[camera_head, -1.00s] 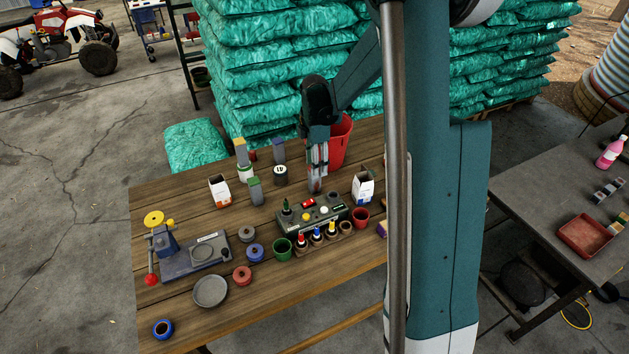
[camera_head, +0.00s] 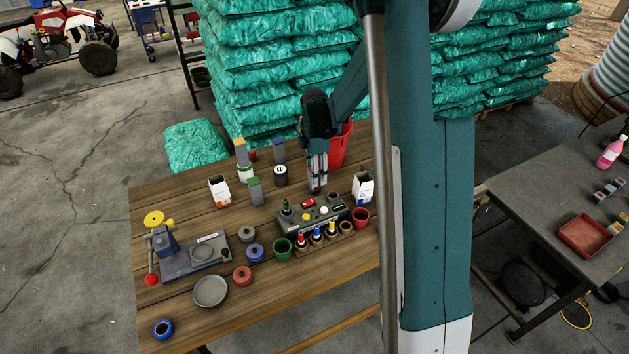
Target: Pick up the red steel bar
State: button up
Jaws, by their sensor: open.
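I cannot make out the red steel bar for certain. A small red patch (camera_head: 253,155) shows behind and between two upright bars at the back of the wooden table; it may be a bar's red end, mostly hidden. Those bars are a yellow-topped grey bar (camera_head: 240,150) and a purple-grey bar (camera_head: 278,150). A green-topped grey bar (camera_head: 256,191) stands in front of them. My gripper (camera_head: 317,188) points down, open, with nothing seen between its fingers. It is behind the control box and to the right of the bars.
A red bucket (camera_head: 341,148) stands right behind my gripper. Front clutter includes a grey dish (camera_head: 210,291) and several cups.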

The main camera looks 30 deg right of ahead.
jog(key=shift+f, duration=0.1)
dwell(0.3)
jog(key=shift+w+f, duration=0.1)
jog(key=shift+f, duration=2.45)
jog(key=c, duration=1.1)
jog(key=shift+r, duration=0.1)
jog(key=shift+r, duration=4.9)
